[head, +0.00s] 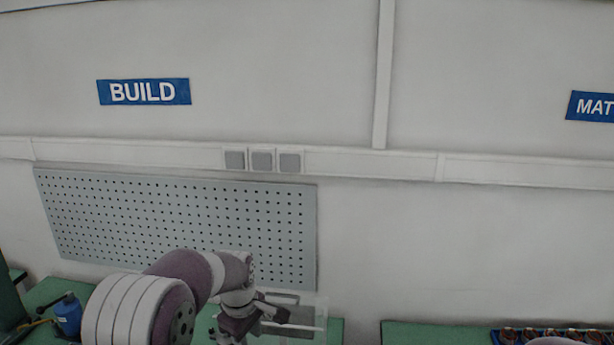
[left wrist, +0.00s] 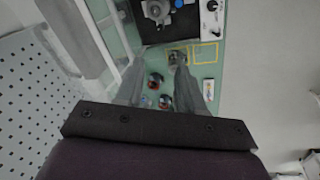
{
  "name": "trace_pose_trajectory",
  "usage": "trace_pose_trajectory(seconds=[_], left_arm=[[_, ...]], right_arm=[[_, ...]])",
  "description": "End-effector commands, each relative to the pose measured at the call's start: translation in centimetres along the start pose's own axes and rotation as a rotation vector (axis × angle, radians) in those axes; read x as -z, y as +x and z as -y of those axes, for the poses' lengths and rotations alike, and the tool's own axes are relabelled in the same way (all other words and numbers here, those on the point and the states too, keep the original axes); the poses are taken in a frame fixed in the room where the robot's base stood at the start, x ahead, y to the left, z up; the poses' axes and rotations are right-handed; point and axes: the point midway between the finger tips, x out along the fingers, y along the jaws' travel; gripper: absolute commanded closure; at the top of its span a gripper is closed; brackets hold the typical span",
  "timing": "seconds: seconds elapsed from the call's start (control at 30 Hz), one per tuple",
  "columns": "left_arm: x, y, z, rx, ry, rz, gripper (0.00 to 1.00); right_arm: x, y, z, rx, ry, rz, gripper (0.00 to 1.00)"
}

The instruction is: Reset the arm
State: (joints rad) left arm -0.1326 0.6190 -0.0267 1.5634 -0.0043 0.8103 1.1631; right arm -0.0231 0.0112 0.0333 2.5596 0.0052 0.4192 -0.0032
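My left arm comes in from the lower left in the head view, bent over the green bench. My left gripper shows small in the head view (head: 272,312), near a clear box. My right gripper is out of the head view; only a bit of a pale rounded shape, which may be my right arm, shows at the lower right edge.
A clear box (head: 320,312) stands on the left green bench (head: 45,292). A blue bottle-like item (head: 68,313) is at far left. A tray of copper-coloured parts (head: 545,334) sits on the right bench (head: 425,334). A pegboard (head: 180,220) hangs behind. Red-topped parts (left wrist: 155,81) lie below the left gripper.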

Motion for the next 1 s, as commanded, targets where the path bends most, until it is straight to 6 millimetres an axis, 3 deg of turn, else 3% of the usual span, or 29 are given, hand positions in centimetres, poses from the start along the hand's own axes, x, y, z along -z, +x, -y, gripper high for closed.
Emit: trace_pose_trajectory(seconds=[0.03, 0.17, 0.3, 0.4, 0.5, 0.63, 1.0], left_arm=[[-0.4, 1.6, 1.9, 0.005, 0.062, 0.001, 0.62], [-1.7, 4.0, 7.2, 0.015, 0.288, 0.006, 0.62], [-4.1, 7.2, 14.8, 0.028, 0.586, 0.016, 0.62], [-6.2, 9.5, 20.5, 0.035, 0.803, 0.026, 0.62], [-8.0, 10.7, 24.5, 0.039, 0.961, 0.036, 0.62], [-8.8, 10.9, 26.5, 0.041, 1.045, 0.041, 0.62], [-8.9, 10.8, 26.6, 0.042, 1.051, 0.044, 0.62]], right_arm=[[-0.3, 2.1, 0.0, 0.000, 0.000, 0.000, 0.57], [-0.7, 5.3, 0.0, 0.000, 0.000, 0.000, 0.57], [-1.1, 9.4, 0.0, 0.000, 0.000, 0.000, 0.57], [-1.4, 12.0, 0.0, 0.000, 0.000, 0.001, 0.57], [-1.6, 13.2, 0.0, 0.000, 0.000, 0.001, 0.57], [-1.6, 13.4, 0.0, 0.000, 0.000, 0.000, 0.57], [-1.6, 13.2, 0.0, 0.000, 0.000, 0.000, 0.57]])
